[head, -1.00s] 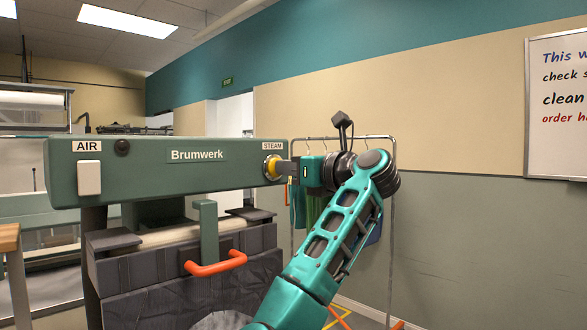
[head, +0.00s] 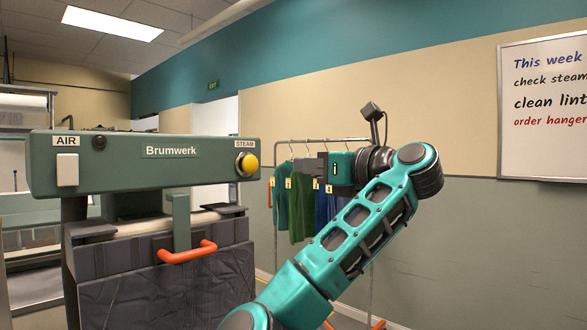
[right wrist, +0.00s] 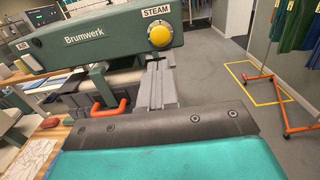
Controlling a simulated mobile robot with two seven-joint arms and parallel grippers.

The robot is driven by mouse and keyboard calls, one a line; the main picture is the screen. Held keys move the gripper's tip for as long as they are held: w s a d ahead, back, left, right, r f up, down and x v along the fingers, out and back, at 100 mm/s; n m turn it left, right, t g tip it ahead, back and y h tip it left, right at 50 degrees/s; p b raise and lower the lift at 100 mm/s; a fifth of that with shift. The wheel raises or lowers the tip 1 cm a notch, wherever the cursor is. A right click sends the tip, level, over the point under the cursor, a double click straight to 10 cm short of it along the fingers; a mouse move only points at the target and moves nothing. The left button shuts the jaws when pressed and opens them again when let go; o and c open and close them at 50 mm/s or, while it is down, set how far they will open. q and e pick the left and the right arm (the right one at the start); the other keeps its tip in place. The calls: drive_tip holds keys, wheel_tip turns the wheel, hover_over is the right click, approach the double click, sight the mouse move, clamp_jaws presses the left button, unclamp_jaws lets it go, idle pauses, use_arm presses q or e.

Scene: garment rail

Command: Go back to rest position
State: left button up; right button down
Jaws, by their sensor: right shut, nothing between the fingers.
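My right gripper (head: 311,165) is to the right of the Brumwerk machine's yellow STEAM button (head: 246,164), with a clear gap between them. The gripper is shut with nothing in it and points left. In the right wrist view the button (right wrist: 160,36) sits on the end of the green panel, above my gripper (right wrist: 154,84), whose grey fingers show shut. My teal right arm rises from the bottom of the head view. My left gripper is not in view.
The green Brumwerk press (head: 110,165) fills the left, with an orange handle (head: 187,253) in front. A garment rail (head: 274,235) with several hanging garments stands behind my right arm. A whiteboard (head: 545,115) hangs on the right wall. Floor around the rail's orange foot (right wrist: 268,75) is open.

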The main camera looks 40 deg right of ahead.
drive_tip(key=shift+s+f, duration=0.1)
idle(0.6)
drive_tip(key=w+f+n+g+h, duration=0.2)
drive_tip(key=w+f+n, duration=0.2)
drive_tip(key=f, duration=0.3)
drive_tip(key=w+f+n+g+h, duration=0.1)
drive_tip(key=w+f+n+h, duration=0.2)
drive_tip(key=f, duration=0.5)
drive_tip(key=a+f+n+g, duration=0.1)
drive_tip(key=a+f+n, duration=0.2)
drive_tip(key=f+n, duration=0.55)
drive_tip(key=a+f+n+g, duration=0.1)
drive_tip(key=a+f+n, duration=0.35)
drive_tip(key=f, duration=0.75)
drive_tip(key=s+a+f+n+y, duration=0.1)
drive_tip(key=s+a+f+n, duration=0.35)
drive_tip(key=f, duration=0.35)
drive_tip(key=s+a+f+n+y, duration=0.2)
drive_tip(key=s+a+f+n, duration=0.3)
drive_tip(key=f, duration=0.4)
drive_tip(key=s+a+f+n+g+y, duration=0.1)
drive_tip(key=s+a+f+n, duration=0.2)
drive_tip(key=s, duration=0.3)
drive_tip(key=s+a+f+n+g+y, duration=0.1)
drive_tip(key=s+a+f+n, duration=0.3)
drive_tip(key=s+f+n, duration=0.1)
drive_tip(key=shift+s+a+f+y, duration=0.15)
drive_tip(key=shift+s+f+y, duration=0.25)
drive_tip(key=shift+s, duration=0.5)
